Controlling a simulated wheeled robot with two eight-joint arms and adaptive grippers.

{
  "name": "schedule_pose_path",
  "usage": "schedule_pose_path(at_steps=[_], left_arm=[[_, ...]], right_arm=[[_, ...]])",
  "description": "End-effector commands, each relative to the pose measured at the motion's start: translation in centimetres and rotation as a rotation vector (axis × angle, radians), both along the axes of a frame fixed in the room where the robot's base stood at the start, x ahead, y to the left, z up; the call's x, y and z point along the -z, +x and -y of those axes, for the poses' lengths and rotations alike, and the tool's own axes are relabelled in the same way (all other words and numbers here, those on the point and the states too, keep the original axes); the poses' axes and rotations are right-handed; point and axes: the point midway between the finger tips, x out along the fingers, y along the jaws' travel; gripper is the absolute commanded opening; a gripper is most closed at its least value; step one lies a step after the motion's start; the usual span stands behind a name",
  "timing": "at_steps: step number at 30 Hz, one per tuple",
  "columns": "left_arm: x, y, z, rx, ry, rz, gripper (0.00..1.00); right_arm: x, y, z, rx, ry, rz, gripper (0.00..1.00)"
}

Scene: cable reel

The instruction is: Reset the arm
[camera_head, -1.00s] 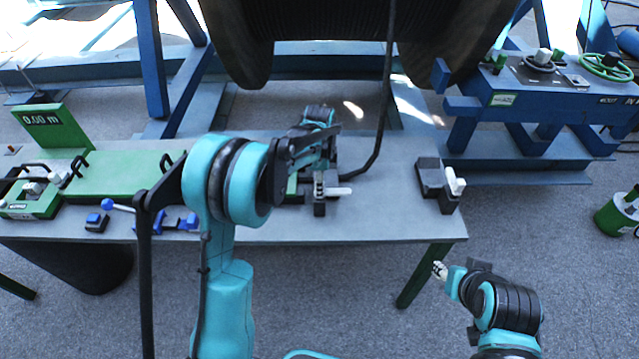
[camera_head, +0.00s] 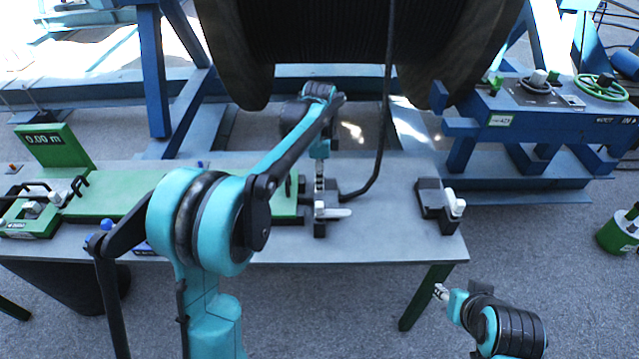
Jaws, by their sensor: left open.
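My left arm comes in from the lower left and reaches over the table (camera_head: 395,235). Its gripper (camera_head: 319,183) points down just behind a black clamp with a white lever (camera_head: 330,212). It is open, with no object seen between the fingers; whether it touches the clamp I cannot tell. My right arm is folded at the lower right. Its small gripper tip (camera_head: 441,292) points left over the floor, in front of the table's right end; its jaws are too small to read.
A black cable (camera_head: 378,150) hangs from the big reel (camera_head: 320,45) to the table near my left gripper. A green measuring unit (camera_head: 52,148) reads 0.00 m. A second white-lever clamp (camera_head: 453,205) sits at the right end. A blue machine (camera_head: 545,105) stands beyond.

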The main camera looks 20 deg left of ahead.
Motion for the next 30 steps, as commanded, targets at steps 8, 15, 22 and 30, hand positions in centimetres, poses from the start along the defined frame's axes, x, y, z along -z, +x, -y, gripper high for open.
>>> schedule_pose_path(at_steps=[8,15,22,30], left_arm=[[0.0,0.0,0.0,0.000,0.000,0.000,0.45],[-0.4,-0.5,0.0,-0.022,0.000,0.010,0.45],[-3.2,-5.6,0.0,-0.271,-0.018,0.129,0.45],[-4.3,-14.5,-0.1,-0.691,-0.116,0.321,0.45]], right_arm=[[0.0,0.0,0.0,0.000,0.000,0.000,0.40],[0.0,0.0,0.0,0.000,0.000,0.000,0.40],[0.4,0.0,0.0,0.000,0.000,0.000,0.40],[0.9,0.0,0.0,0.000,0.000,0.000,0.40]])
